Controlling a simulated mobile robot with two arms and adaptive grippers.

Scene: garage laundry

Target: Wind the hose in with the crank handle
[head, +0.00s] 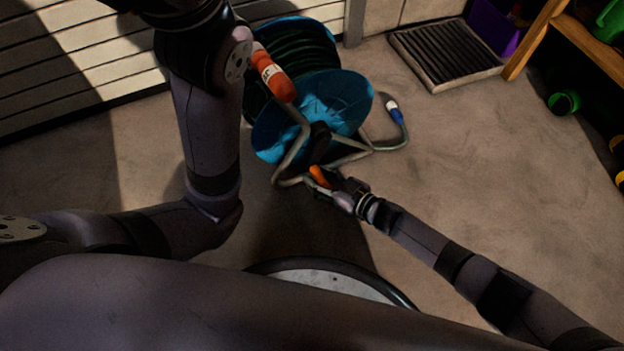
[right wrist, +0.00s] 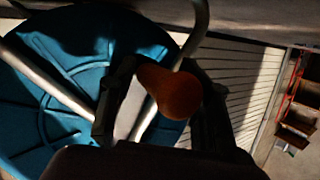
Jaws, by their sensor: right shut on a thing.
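The hose reel has a blue drum (head: 345,98) on a bent grey tube frame (head: 292,150), standing on the floor. Dark green hose (head: 303,52) is wound between its discs. A hose end with a blue and white connector (head: 394,110) lies to its right. The orange crank knob (head: 319,176) is low at the near side of the drum. My right gripper (head: 329,182) is shut on the crank handle; in the right wrist view the knob (right wrist: 172,93) sits between its fingers. My left arm bends upward on the left, and its gripper is out of view.
A red grip (head: 275,78) tops the reel frame. A slatted wall (head: 60,65) is behind at left. A ribbed mat (head: 445,52), purple bin (head: 495,25) and wooden shelf (head: 535,38) are at right.

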